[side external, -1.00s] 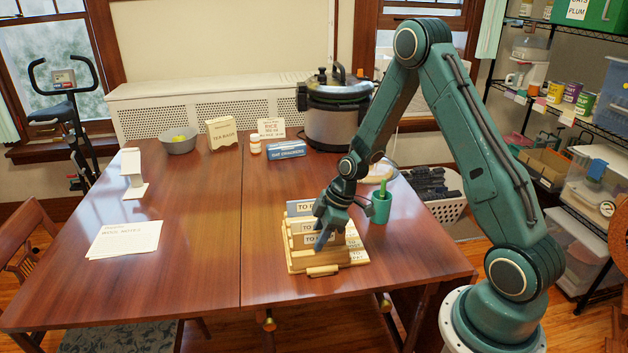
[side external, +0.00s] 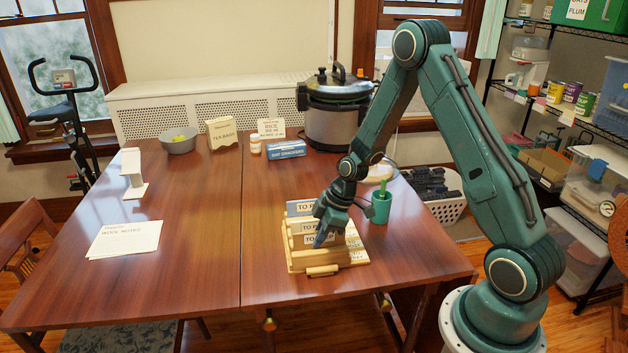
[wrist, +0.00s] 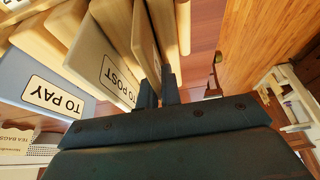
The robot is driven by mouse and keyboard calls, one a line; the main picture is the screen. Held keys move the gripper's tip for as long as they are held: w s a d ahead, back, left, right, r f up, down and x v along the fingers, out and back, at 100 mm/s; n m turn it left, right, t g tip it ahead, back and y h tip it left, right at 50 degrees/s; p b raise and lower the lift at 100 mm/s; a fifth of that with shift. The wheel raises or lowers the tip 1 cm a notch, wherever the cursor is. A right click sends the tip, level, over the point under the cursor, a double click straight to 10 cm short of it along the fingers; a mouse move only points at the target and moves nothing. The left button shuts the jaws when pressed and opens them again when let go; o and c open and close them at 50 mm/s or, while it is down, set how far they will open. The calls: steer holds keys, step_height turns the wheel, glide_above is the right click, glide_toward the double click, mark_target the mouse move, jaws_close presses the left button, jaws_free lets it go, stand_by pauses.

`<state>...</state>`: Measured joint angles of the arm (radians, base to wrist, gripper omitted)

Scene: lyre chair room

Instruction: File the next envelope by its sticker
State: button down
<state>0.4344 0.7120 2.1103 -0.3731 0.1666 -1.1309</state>
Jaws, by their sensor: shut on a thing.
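A wooden sorter (side external: 300,262) with upright slots stands near the table's front right. Its labelled dividers show a blue-grey "TO PAY" (wrist: 45,90) and a beige "TO POST" (wrist: 112,72) in the wrist view. A further label at the front is partly covered by my gripper in the side view. My gripper (wrist: 160,88) points down into the sorter's front part, just beyond the "TO POST" divider. It is shut on a thin tan piece, seemingly an envelope (wrist: 145,42), upright between the fingers.
A green cup (side external: 381,207) stands close to the right of the sorter. A stack of papers (side external: 125,238) and a white stand (side external: 133,175) are on the left. A pressure cooker (side external: 335,110), boxes and a bowl (side external: 180,140) are at the back. The table's middle is clear.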

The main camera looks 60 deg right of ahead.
steer(key=shift+r, duration=0.1)
step_height(320, 180, up, 20)
steer(key=shift+r, duration=0.2)
stand_by(0.8)
steer(key=shift+w, duration=0.1)
stand_by(0.4)
steer(key=w+d, duration=0.6)
steer(key=d, duration=0.1)
steer(key=f, duration=1.6)
steer(key=shift+w+a, duration=0.15)
steer(key=shift+a, duration=0.1)
steer(key=shift+f, duration=0.1)
steer(key=shift+f, duration=2.05)
steer(key=shift+f, duration=0.15)
